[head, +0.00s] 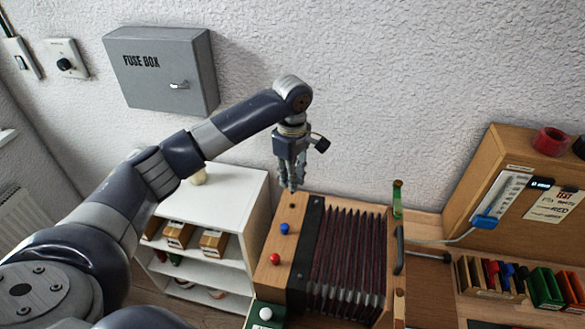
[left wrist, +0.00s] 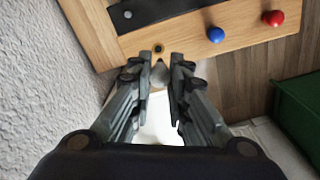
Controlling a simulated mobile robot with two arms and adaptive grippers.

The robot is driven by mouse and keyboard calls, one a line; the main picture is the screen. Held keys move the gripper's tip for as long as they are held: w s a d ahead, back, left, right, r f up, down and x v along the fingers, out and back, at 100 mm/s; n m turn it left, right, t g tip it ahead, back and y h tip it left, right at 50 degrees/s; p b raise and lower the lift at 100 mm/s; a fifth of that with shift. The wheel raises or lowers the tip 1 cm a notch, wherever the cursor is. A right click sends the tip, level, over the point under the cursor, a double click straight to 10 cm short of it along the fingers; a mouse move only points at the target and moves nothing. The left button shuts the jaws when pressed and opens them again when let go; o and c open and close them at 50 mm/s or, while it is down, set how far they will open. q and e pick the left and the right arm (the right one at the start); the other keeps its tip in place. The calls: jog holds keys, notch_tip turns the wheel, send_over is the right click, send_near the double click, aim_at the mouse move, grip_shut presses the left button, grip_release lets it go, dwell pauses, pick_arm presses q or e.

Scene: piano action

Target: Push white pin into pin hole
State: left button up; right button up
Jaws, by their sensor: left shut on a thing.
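My left gripper (head: 291,188) points down just above the near-wall end of the bellows box's wooden board (head: 268,272). In the left wrist view its fingers are shut on the white pin (left wrist: 160,73), whose pale rounded head shows between the fingertips. The dark pin hole (left wrist: 158,48) lies in the board just beyond the fingertips. In the head view the hole (head: 293,206) shows just below the gripper. The pin appears apart from the hole; its lower end is hidden. A blue pin (head: 284,228) and a red pin (head: 275,259) stand in the same board. My right gripper is out of view.
A green box (head: 263,318) with a white knob on top stands at the board's front end. Pleated dark bellows (head: 345,255) lie right of the board. A white shelf (head: 218,190) stands left, and a green bottle (head: 397,198) stands behind the bellows.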

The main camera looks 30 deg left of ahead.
pick_arm(q)
notch_tip(320, 180, down, 4)
jog(key=shift+w, duration=0.15)
jog(key=shift+f, duration=0.3)
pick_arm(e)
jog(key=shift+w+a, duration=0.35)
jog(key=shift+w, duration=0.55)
pick_arm(q)
jog(key=shift+f, duration=0.15)
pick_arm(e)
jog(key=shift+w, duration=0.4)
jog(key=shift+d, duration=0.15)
pick_arm(q)
jog(key=shift+f, duration=1.4)
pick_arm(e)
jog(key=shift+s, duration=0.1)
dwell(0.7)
